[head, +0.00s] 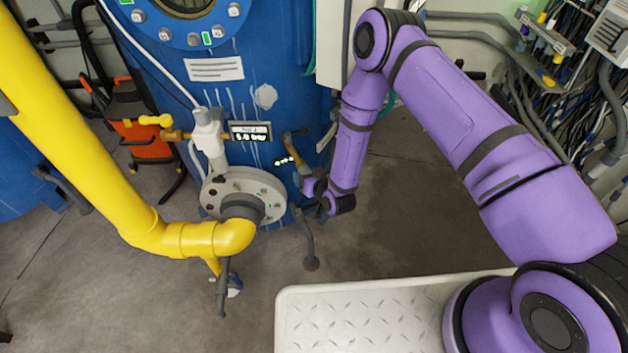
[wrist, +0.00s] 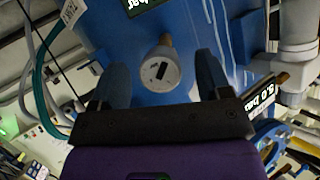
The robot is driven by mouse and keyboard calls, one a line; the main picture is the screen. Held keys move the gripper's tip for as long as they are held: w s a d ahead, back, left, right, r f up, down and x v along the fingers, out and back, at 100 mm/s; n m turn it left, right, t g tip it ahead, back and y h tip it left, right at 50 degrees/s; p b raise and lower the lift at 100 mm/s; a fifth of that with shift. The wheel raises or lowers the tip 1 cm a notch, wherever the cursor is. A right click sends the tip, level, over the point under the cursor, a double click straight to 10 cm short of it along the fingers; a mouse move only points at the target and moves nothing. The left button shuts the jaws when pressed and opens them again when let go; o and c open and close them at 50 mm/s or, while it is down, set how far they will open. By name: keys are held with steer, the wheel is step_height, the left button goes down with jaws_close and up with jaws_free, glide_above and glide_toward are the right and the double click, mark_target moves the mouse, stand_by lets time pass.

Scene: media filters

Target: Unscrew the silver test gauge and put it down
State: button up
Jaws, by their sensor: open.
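The silver test gauge (wrist: 158,71) shows in the wrist view as a small round pale body with a dark slot-like mark. A brass-coloured stem behind it runs to the blue vessel (wrist: 185,30). My gripper (wrist: 161,66) is open, with one blue finger on each side of the gauge and a visible gap on both sides. How far the gauge lies between the fingers in depth I cannot tell. In the head view my gripper (head: 306,180) is at the vessel's lower front, beside a brass fitting (head: 292,140); the gauge is not clearly visible there.
A digital display (head: 250,132) and a white valve body (head: 208,135) are left of my gripper. A yellow pipe (head: 110,170) crosses the left side. A white patterned platform (head: 370,310) lies in front. Cables (head: 590,110) hang at right. Floor right of the vessel is clear.

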steer(key=shift+w+a+f, duration=0.15)
steer(key=shift+w+a, duration=0.05)
steer(key=shift+w, duration=0.15)
jaws_close()
steer(key=shift+s+a+n+t+h, duration=0.15)
steer(key=shift+n+t+h, duration=0.25)
steer(key=shift+n, duration=0.6)
steer(key=shift+n+h, duration=0.9)
steer(key=shift+n, duration=0.3)
steer(key=n+t+h, duration=0.1)
steer(key=n+h, duration=0.1)
steer(key=n, duration=0.1)
steer(key=shift+d+n+t, duration=0.25)
steer(key=shift+n+t, duration=0.05)
steer(key=shift+t, duration=0.1)
